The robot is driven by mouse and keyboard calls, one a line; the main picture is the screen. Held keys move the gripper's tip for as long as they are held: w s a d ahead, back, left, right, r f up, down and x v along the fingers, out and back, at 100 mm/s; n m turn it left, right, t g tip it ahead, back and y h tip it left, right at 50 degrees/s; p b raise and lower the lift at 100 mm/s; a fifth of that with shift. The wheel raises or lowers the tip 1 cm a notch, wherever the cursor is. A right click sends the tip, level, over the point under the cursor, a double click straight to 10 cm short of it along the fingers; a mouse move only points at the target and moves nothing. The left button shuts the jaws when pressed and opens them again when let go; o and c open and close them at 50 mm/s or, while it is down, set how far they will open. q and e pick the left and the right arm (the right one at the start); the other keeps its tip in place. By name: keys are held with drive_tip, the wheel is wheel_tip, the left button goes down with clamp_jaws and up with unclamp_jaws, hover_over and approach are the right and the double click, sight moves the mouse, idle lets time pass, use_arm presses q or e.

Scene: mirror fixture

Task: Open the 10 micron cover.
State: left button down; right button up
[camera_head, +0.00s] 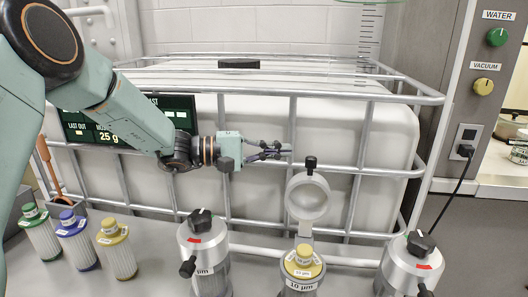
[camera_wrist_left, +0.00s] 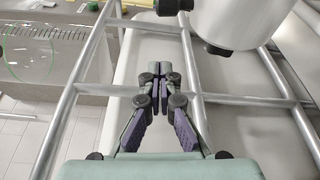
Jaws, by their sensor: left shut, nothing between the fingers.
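The 10 micron housing (camera_head: 300,288) stands at the front centre, labelled "10 µm". Its round grey cover (camera_head: 308,197) is swung up and stands upright behind the opening, with a black knob (camera_head: 311,163) at its top. A yellow-topped filter (camera_head: 303,262) shows in the housing's open mouth. My left gripper (camera_head: 288,152) is shut and empty, just left of and slightly above the knob, apart from it. In the left wrist view the gripper (camera_wrist_left: 163,72) has its fingertips together, with a pale round part (camera_wrist_left: 237,20), probably the cover, at upper right. My right gripper is not in view.
Closed housings with black knobs stand to the left (camera_head: 204,240) and right (camera_head: 411,265). Green (camera_head: 40,232), blue (camera_head: 75,240) and yellow (camera_head: 116,247) capped filters stand at far left. A white caged tank (camera_head: 350,130) fills the back, its bars close behind the gripper.

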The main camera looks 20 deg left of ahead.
sight(303, 151)
use_arm(q)
drive_tip(key=x, duration=0.5)
drive_tip(key=shift+s+d, duration=0.1)
drive_tip(key=shift+d, duration=0.2)
drive_tip(key=s, duration=0.4)
drive_tip(key=shift+d+r, duration=0.25)
drive_tip(key=shift+r, duration=0.15)
drive_tip(key=shift+w, duration=0.1)
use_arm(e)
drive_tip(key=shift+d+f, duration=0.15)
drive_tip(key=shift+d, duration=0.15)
use_arm(q)
drive_tip(key=shift+a, duration=0.25)
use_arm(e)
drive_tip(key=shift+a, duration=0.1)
